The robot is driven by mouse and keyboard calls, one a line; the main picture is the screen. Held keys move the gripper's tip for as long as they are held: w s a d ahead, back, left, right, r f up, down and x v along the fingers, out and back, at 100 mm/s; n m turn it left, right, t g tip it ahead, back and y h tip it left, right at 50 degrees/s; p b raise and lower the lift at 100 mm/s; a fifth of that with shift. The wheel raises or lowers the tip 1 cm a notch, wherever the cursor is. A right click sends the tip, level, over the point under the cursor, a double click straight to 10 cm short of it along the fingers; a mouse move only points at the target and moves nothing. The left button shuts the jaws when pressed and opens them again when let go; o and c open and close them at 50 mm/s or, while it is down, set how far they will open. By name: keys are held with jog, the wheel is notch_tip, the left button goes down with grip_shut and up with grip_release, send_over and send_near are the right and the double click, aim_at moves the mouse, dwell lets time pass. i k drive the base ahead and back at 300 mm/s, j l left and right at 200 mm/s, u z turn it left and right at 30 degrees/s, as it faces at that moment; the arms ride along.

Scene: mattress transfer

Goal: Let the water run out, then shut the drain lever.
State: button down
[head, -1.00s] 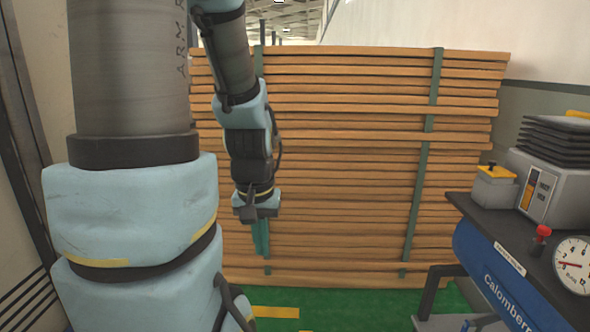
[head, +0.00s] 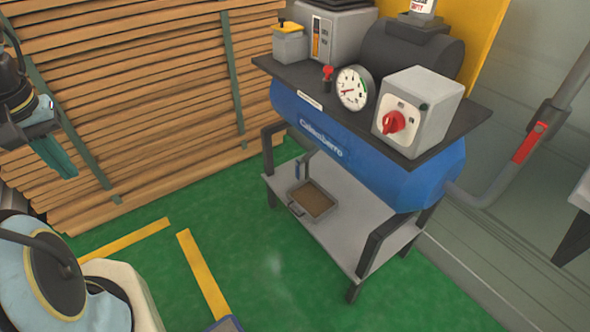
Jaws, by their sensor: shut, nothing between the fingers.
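A blue tank (head: 335,150) lettered "Calomberro" stands on a grey frame at centre right in the head view. A shallow tray (head: 328,189) with a brownish inside lies on the shelf below it. A small blue piece (head: 269,169) shows by the frame's left leg; I cannot tell if it is the drain lever. No running water can be made out. My gripper (head: 57,160) hangs at the left edge, in front of the stacked boards and well left of the tank. Its teal fingers look closed and empty.
A pressure gauge (head: 354,88), a box with a red knob (head: 394,121) and a red knob (head: 327,73) sit on top. A pipe with a red handle (head: 529,143) runs right. Stacked boards (head: 150,90) stand behind. The green floor (head: 255,240) in front is open.

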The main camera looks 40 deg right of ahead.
aim_at(297, 162)
jog(key=z, duration=1.4)
